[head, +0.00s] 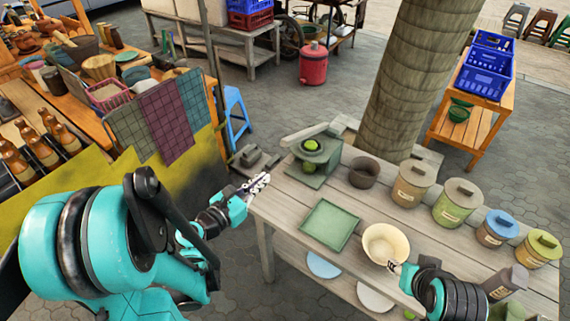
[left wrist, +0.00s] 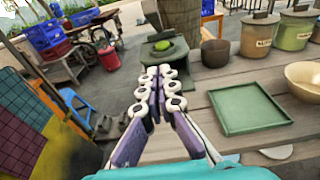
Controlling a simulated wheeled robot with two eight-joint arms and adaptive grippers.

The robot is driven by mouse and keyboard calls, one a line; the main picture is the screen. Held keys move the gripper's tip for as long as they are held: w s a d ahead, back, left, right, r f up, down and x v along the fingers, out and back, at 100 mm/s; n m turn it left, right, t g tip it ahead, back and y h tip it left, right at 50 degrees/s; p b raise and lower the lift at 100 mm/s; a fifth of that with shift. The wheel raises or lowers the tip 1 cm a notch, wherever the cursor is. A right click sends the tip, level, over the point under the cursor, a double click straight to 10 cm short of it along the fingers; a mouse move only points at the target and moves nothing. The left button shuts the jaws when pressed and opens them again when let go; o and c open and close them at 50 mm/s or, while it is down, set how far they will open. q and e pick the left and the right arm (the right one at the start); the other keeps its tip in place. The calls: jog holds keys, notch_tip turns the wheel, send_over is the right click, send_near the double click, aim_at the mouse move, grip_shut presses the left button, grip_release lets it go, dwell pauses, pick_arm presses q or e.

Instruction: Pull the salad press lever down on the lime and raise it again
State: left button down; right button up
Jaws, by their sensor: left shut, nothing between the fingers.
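The green salad press (head: 318,158) stands at the far left end of the wooden table. Its pale lever (head: 304,134) sticks out to the left above the press, raised and close to level. The green lime (head: 311,145) sits in the press under the lever; the lime also shows in the left wrist view (left wrist: 163,45). My left gripper (head: 262,179) is shut and empty at the table's left edge, in front of the press and apart from it. My right gripper (head: 394,266) is beside the cream bowl; its fingers are too small to tell open from shut.
A green square tray (head: 330,224) lies on the table in front of the press. A dark pot (head: 364,172), a cream bowl (head: 386,245) and several lidded canisters (head: 412,186) stand to its right. A thick trunk (head: 414,75) rises behind the table.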

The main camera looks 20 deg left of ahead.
pick_arm(q)
jog(key=w+d+r+p, duration=0.1)
jog(key=w+d, duration=0.1)
jog(key=w, duration=0.3)
jog(key=w+d+r+p, duration=0.1)
jog(key=w, duration=0.4)
jog(key=shift+w+d+r, duration=0.25)
jog(key=shift+d+r, duration=0.05)
jog(key=shift+d, duration=0.1)
pick_arm(e)
jog(key=shift+r, duration=0.95)
